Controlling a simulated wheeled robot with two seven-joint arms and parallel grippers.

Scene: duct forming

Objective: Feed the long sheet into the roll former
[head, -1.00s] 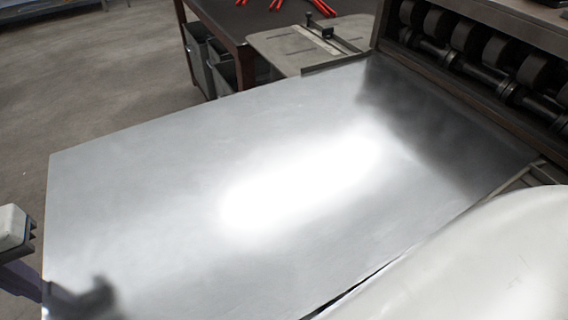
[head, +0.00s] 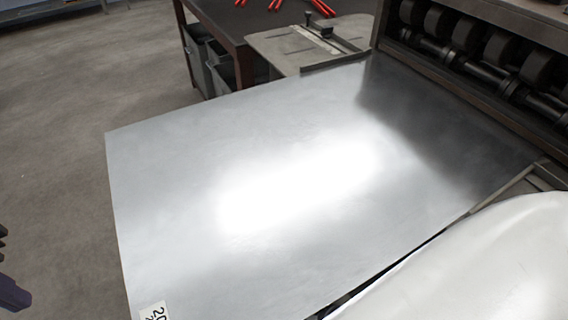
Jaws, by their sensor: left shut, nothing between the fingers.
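The long sheet (head: 185,190) is a broad, shiny flat metal panel lying level across the middle of the head view. Its far right end meets the roll former (head: 455,75), a dark machine with a row of rollers at the upper right. My left gripper (head: 3,236) shows only in part at the left picture edge, shut and empty, apart from the sheet's left edge. My right gripper is not in view.
A grey side table (head: 285,47) with a clamp-like fitting adjoins the roll former. Behind it is a dark workbench (head: 222,22) with red-handled tools (head: 278,4) and grey bins (head: 215,64) below. Bare concrete floor lies left of the sheet. A smooth white shape covers the lower right.

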